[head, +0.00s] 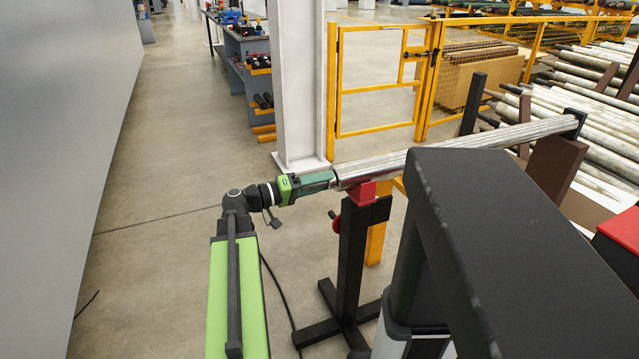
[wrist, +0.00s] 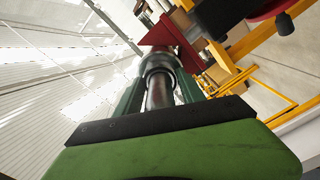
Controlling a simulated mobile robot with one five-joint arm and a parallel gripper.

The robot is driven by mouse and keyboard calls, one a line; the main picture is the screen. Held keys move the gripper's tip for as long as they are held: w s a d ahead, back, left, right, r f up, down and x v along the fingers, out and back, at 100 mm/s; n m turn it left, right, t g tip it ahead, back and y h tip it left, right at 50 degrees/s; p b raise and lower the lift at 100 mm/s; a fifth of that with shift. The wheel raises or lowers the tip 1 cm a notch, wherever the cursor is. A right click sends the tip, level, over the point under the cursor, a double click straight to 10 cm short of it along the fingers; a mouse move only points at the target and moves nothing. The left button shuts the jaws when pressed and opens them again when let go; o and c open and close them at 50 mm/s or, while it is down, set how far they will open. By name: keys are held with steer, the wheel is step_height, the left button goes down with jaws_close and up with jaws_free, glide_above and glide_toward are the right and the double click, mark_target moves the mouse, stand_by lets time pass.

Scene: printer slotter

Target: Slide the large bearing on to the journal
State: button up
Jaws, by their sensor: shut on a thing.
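The large bearing (wrist: 161,66) shows in the wrist view as a grey ring between my two dark green fingers. My gripper (wrist: 158,78) is shut on it. The journal (wrist: 158,95), a narrower reddish-brown shaft, appears to run through the ring, with its end towards my palm. In the head view my gripper (head: 334,177) lies in line with the near end of the long metal roller (head: 450,150). The fingers hide the bearing and journal there. How far along the journal the bearing sits cannot be told.
The roller's near end rests on a red support (head: 362,193) on a black stand (head: 350,260), close beside my gripper. A brown post (head: 553,168) stands at its far end. A white column (head: 299,80) and yellow fence (head: 380,90) are behind. Open floor (head: 165,200) lies left.

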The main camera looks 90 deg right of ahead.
steer(key=shift+s, duration=0.1)
stand_by(0.5)
steer(key=o, duration=1.4)
steer(key=v, duration=1.7)
steer(key=shift+w+a, duration=0.1)
steer(key=shift+w, duration=0.15)
